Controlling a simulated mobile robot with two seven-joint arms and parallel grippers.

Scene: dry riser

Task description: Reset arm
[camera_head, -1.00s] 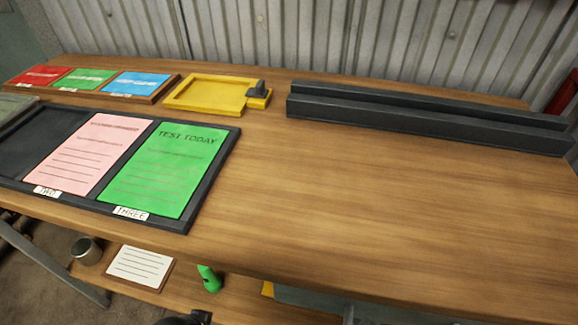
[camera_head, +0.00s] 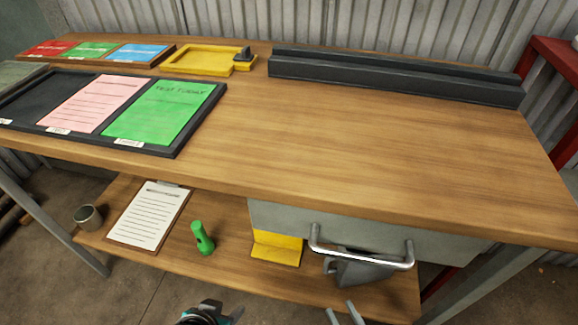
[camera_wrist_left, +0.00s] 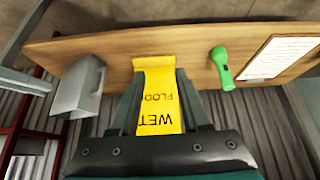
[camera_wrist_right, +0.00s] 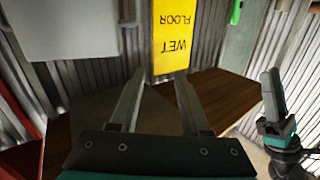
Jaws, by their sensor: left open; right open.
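My left gripper (camera_head: 208,313) shows at the bottom edge of the head view, in front of the lower shelf. In the left wrist view its two fingers (camera_wrist_left: 160,98) are apart with nothing between them; a yellow wet floor sign (camera_wrist_left: 157,90) lies beyond. My right gripper (camera_head: 345,314) is at the bottom edge too, further right, with only its fingertips showing. In the right wrist view its fingers (camera_wrist_right: 159,78) are spread and empty, facing the same sign (camera_wrist_right: 173,38). Part of my left arm (camera_wrist_right: 277,125) shows at the right there.
The workbench (camera_head: 330,150) has a clear middle. A black tray (camera_head: 190,137) holds pink and green sheets. On the lower shelf are a clipboard (camera_head: 150,215), a green flashlight (camera_head: 202,238) and a grey container (camera_head: 365,272). A grey drawer (camera_head: 285,217) with a metal handle (camera_head: 350,256) juts above them.

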